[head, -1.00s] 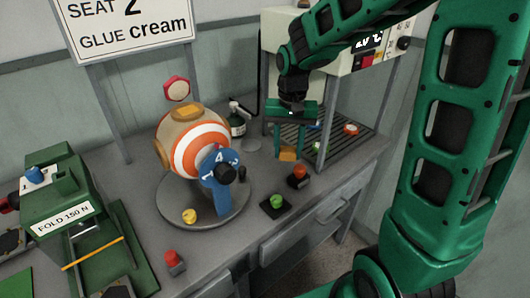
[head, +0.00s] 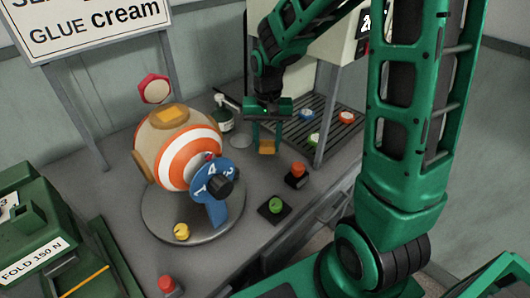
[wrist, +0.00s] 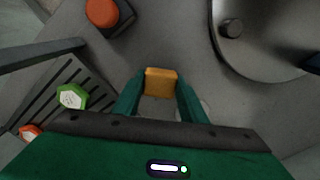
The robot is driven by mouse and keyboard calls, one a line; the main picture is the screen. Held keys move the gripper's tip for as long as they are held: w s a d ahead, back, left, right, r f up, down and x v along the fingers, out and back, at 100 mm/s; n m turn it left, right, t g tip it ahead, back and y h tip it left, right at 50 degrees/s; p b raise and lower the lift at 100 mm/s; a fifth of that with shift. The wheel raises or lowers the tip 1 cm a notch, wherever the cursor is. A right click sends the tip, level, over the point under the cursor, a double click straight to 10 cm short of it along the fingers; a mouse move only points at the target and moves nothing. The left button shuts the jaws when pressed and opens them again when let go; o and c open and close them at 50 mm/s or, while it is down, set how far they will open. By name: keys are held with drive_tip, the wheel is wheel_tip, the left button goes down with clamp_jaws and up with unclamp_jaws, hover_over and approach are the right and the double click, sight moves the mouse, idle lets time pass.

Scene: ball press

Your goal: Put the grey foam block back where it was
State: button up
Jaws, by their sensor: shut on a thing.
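My gripper (head: 266,142) points down above the grey bench top, left of the post of the white machine. It is shut on a small orange-yellow block (head: 267,147). In the wrist view the same block (wrist: 160,82) sits between the two green fingertips (wrist: 160,92), above the bench surface, with nothing directly touching it from below that I can see. I cannot make out a grey foam block in either view; the only held block looks orange-yellow.
A striped ball (head: 181,148) with a blue numbered dial (head: 213,186) stands on a round grey turntable (head: 160,225). An orange button (head: 298,170) and a green button (head: 276,206) are near the bench front. A slatted rack (head: 330,112) holds small hexagonal pieces. A bottle (head: 223,113) stands behind.

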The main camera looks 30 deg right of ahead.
sight(267, 153)
drive_tip(key=shift+f, duration=1.95)
drive_tip(key=o, duration=1.1)
drive_tip(key=shift+f, duration=0.1)
wheel_tip(267, 153, up, 12)
drive_tip(key=shift+r, duration=0.15)
drive_tip(key=shift+s, duration=0.1)
